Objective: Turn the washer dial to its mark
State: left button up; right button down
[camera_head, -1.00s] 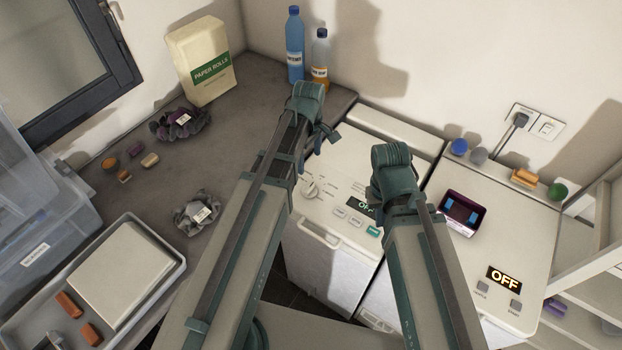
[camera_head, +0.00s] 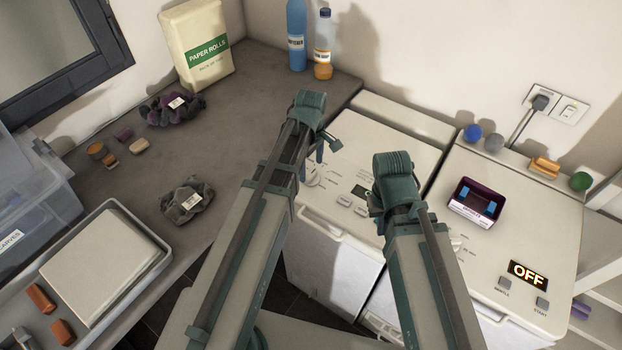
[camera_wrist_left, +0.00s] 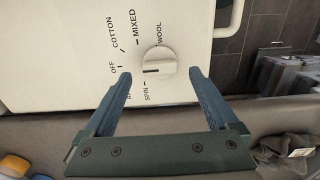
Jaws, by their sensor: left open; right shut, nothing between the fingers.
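The left machine has a white dial (camera_wrist_left: 160,62) ringed by printed words such as OFF, COTTON, MIXED, WOOL and SPIN. A dark line on the dial points left in the left wrist view, roughly towards OFF. My left gripper (camera_wrist_left: 162,82) is open and empty, its two blue fingertips on either side of the dial's near edge; I cannot tell whether they touch it. In the head view the dial (camera_head: 314,178) is partly covered by my left gripper (camera_head: 322,148). My right gripper (camera_head: 376,204) is shut and empty over the left machine's panel, covering most of its display.
The right machine (camera_head: 545,215) carries a dark purple box (camera_head: 475,203) and an OFF display (camera_head: 528,275). Balls and a sponge line its back edge. A counter (camera_head: 240,130) at left holds a paper-rolls pack (camera_head: 203,50), bottles, dark cloth bundles and a tray (camera_head: 165,240).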

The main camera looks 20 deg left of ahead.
aim_at(311, 177)
pick_arm(q)
jog(key=shift+f+b, duration=0.85)
jog(key=shift+f, duration=0.5)
pick_arm(e)
jog(key=shift+f, duration=1.35)
pick_arm(q)
jog(key=c, duration=1.4)
